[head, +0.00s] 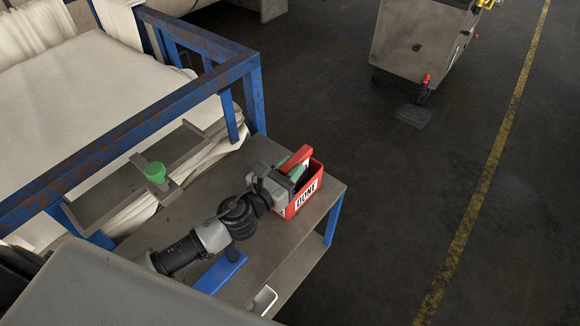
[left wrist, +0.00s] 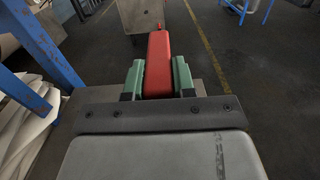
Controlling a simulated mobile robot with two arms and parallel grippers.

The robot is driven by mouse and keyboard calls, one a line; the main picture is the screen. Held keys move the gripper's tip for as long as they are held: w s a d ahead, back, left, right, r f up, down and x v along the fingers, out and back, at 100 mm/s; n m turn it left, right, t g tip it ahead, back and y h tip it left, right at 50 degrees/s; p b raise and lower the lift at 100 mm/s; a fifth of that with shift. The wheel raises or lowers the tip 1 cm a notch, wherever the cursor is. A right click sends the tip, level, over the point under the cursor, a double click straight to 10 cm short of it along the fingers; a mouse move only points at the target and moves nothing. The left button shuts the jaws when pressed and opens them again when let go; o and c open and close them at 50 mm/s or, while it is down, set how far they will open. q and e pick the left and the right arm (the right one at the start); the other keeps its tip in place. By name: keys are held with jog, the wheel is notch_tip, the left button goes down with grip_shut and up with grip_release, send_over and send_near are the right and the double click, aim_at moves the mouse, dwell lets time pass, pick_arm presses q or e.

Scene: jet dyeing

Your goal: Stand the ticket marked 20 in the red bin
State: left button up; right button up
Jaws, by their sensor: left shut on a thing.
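The red bin (head: 316,184) is marked DONE and stands near the far right corner of the grey table. My left gripper (head: 291,167) is at the bin, its green fingers shut on a red block-like piece (head: 295,157), which seems to be the ticket. In the left wrist view the red piece (left wrist: 159,62) sits between the two green fingertips (left wrist: 157,80). No number can be read on it. In the head view it shows at the bin's top; whether it touches the bin I cannot tell. My right gripper is not in view.
A green knob-like thing (head: 155,172) sits on a metal ledge beside the blue frame (head: 255,95). White cloth (head: 90,85) fills the frame. A blue piece (head: 221,271) and a pale hook-shaped handle (head: 263,299) are at the table's near side. A grey cart (head: 418,45) stands beyond on open floor.

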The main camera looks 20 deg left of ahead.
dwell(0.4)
pick_arm(q)
jog(key=o, duration=1)
jog(key=shift+r, duration=0.35)
jog(key=r+p, duration=0.1)
jog(key=r, duration=0.1)
jog(key=d+r+p, duration=0.1)
jog(key=r, duration=0.1)
jog(key=shift+s+r, duration=0.1)
jog(key=shift+r, duration=0.05)
jog(key=s+d+r, duration=0.1)
jog(key=d+r, duration=0.2)
jog(key=d, duration=0.2)
jog(key=s+d+r+p, duration=0.1)
jog(key=d+r, duration=0.2)
jog(key=d, duration=0.2)
jog(key=shift+s+d, duration=0.25)
jog(key=shift+s, duration=0.05)
